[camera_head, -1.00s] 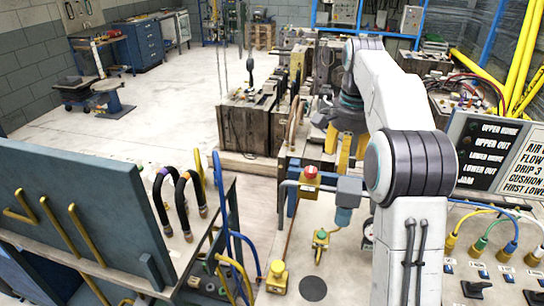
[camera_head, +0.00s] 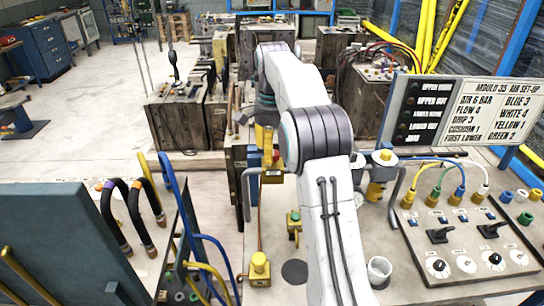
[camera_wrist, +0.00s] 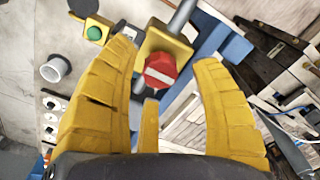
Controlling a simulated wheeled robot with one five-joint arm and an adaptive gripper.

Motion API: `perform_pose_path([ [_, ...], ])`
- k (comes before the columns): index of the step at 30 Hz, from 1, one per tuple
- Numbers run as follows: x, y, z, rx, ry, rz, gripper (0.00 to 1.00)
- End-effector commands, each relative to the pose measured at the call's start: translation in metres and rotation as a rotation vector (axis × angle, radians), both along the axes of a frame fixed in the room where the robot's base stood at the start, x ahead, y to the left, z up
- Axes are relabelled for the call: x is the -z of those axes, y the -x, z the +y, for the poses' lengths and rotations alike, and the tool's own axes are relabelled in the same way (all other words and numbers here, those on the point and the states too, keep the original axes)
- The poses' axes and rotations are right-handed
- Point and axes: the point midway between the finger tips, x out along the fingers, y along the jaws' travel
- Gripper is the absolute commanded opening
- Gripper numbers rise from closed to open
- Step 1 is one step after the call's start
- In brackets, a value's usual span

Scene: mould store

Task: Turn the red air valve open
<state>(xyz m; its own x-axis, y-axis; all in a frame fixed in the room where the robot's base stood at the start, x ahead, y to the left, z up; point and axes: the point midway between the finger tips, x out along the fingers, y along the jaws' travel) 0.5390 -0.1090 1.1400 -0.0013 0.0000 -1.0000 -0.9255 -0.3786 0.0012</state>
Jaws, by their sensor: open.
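The red air valve (camera_wrist: 160,71) is a round red knob with a white bar, on a yellow box (camera_wrist: 172,42) in the wrist view. The bar lies slightly tilted there. In the head view the yellow box (camera_head: 272,175) sits on a grey pipe, with the knob mostly hidden. My gripper (camera_wrist: 165,57) is open, with yellow fingers left and right of the knob in the picture and a shorter one below it. I see no contact with the knob. In the head view my gripper (camera_head: 265,140) points down, just above the box.
A yellow box with a green button (camera_head: 294,221), a yellow fitting (camera_head: 260,265) and a white cup (camera_head: 379,270) stand on the bench. A console (camera_head: 465,240) with hoses and a sign panel (camera_head: 465,108) is at right. A blue-grey plate (camera_head: 60,245) stands at left.

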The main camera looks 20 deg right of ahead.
Motion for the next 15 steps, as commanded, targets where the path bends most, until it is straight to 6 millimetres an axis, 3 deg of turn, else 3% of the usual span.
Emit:
perform_pose_path([
  [6,0.013,0.0,0.0,0.0,0.001,-0.001,0.58],
  [15,0.015,0.0,0.0,-0.001,0.001,-0.001,0.58],
])
